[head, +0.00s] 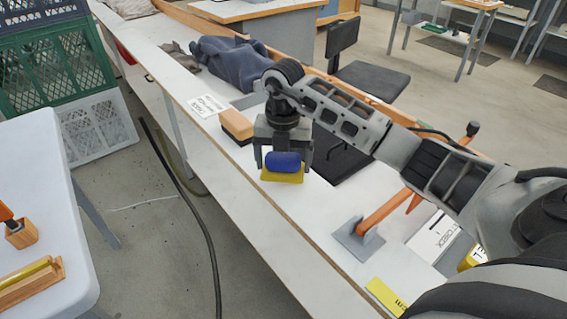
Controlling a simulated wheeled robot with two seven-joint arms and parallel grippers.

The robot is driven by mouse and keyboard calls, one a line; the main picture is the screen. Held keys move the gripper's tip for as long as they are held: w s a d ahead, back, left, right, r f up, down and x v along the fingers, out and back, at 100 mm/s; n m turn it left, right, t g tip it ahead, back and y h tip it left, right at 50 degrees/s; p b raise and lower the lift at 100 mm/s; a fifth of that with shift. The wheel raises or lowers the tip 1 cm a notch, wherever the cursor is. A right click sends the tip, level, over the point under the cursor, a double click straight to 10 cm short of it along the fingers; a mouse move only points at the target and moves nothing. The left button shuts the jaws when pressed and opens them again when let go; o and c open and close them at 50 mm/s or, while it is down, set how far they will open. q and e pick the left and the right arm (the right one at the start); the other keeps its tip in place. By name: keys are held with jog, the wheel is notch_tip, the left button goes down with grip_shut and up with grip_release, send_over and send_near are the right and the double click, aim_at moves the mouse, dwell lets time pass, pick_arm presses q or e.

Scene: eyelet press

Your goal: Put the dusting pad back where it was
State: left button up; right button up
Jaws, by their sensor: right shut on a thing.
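The dusting pad (283,162) shows in the head view as a rounded blue top with a yellow part beneath it. My right gripper (283,158) points down over the white bench and is shut on it, one finger on each side. I cannot tell whether the yellow part touches the bench top or is just above it. My left gripper is not in view.
A wooden block with a dark underside (237,124) stands just left of the gripper on the long white bench (290,222). Dark cloth (228,60) lies farther back. An orange-handled tool on a grey plate (358,239) stands to the right. The front bench strip is clear.

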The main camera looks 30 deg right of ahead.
jog(key=shift+f, duration=0.85)
jog(key=shift+f, duration=0.1)
jog(key=o, duration=0.8)
notch_tip(320, 180, up, 12)
jog(key=shift+r, duration=0.15)
